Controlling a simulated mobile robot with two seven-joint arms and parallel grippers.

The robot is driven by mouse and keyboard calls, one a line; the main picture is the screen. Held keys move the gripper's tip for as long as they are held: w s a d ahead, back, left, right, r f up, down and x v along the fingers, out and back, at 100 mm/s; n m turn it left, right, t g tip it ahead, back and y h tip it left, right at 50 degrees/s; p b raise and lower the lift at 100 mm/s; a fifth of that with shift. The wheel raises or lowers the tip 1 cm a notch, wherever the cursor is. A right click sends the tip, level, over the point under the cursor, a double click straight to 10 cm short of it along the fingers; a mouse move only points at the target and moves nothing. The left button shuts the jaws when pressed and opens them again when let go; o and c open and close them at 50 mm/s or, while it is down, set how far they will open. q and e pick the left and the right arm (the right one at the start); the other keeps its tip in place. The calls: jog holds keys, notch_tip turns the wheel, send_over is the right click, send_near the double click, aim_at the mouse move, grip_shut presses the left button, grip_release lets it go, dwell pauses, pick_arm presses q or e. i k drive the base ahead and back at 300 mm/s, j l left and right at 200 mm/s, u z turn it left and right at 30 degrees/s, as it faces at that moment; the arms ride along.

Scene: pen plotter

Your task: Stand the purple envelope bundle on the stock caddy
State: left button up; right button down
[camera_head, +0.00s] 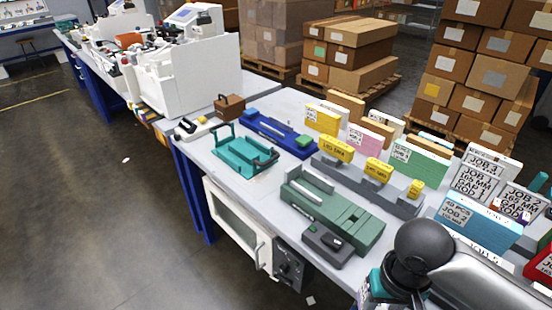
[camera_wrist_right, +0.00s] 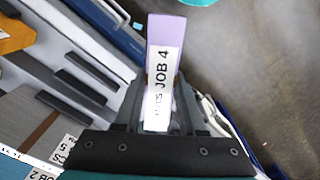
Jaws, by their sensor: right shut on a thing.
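The purple envelope bundle (camera_wrist_right: 165,32) shows in the right wrist view, with a white label reading JOB 4. My right gripper (camera_wrist_right: 160,118) is shut on it, and the bundle sticks out beyond the fingers. In the head view my right arm (camera_head: 470,275) reaches in from the lower right; its dark joint hides the gripper and the bundle there. A grey rack (camera_wrist_right: 70,85) with dark dividers lies left of the bundle in the wrist view; I cannot tell whether it is the stock caddy. My left gripper is not in view.
Yellow (camera_head: 322,120), pink (camera_head: 365,138) and green (camera_head: 420,162) bundles stand along the table's back. Yellow blocks (camera_head: 335,149) sit on a grey base. A green fixture (camera_head: 330,212) lies in front. A blue JOB 2 bundle (camera_head: 475,222) and white JOB signs (camera_head: 475,185) crowd the right.

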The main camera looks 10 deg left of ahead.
aim_at(235, 160)
jog(key=i+j+z, duration=0.15)
jog(key=j+z, duration=0.15)
jog(key=z, duration=0.15)
jog(key=i+j+z, duration=0.1)
jog(key=j+z, duration=0.25)
jog(key=z, duration=0.15)
jog(key=j+z, duration=0.65)
jog(key=j, duration=0.4)
jog(key=j+z, duration=0.15)
jog(key=j, duration=0.45)
jog(key=k+j+z, duration=0.2)
jog(key=j, duration=0.9)
jog(key=k+j, duration=0.1)
jog(key=j, duration=0.5)
jog(key=k+j, duration=0.1)
jog(key=j, duration=0.45)
